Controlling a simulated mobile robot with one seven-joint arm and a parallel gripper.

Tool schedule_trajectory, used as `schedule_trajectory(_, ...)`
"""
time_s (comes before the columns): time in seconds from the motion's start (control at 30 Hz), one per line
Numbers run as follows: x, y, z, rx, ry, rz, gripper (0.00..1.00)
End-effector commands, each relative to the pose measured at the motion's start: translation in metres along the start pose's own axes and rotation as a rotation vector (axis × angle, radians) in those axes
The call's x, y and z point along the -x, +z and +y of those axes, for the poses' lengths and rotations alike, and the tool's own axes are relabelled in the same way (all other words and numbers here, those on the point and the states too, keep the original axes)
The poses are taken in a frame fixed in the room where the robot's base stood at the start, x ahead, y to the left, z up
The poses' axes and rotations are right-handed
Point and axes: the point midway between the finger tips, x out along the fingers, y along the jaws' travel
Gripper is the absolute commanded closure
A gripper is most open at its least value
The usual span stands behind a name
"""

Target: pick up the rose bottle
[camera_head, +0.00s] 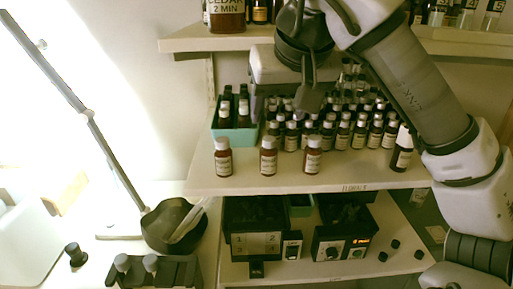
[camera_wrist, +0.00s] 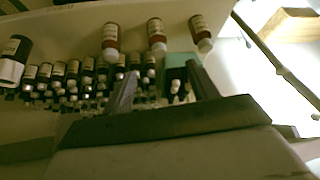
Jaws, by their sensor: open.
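Three brown bottles with white caps and pale labels stand apart at the shelf's front: a left one (camera_head: 222,157), a middle one (camera_head: 268,156) and a right one (camera_head: 313,156). Their labels are too small to read, so I cannot tell which bottle is the rose one. In the wrist view, which is upside down, the same three appear as the left (camera_wrist: 201,34), middle (camera_wrist: 156,36) and right (camera_wrist: 110,42) bottles. My gripper (camera_head: 309,103) hangs over the packed bottle rows, behind the front three. Its fingers (camera_wrist: 162,84) are spread with no bottle held between them.
Dense rows of small dark bottles (camera_head: 345,130) fill the shelf (camera_head: 240,184). A teal box (camera_head: 234,137) with bottles stands at the left, and a larger dark bottle (camera_head: 402,150) at the right. An upper shelf (camera_head: 195,42) is close above. The front strip has free room.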

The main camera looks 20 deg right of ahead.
Motion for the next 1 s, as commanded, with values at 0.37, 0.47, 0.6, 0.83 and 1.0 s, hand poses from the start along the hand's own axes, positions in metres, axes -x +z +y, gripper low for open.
schedule_trajectory(0.37, -0.054, 0.002, 0.006, 0.004, 0.018, -0.006, 0.42)
schedule_trajectory(0.47, -0.07, 0.002, 0.007, 0.003, 0.018, -0.007, 0.42)
schedule_trajectory(0.6, -0.082, 0.002, 0.007, 0.003, 0.018, -0.004, 0.42)
schedule_trajectory(0.83, -0.102, 0.005, 0.004, 0.003, 0.015, -0.006, 0.42)
schedule_trajectory(1.0, -0.126, 0.007, 0.003, 0.002, 0.016, -0.006, 0.42)
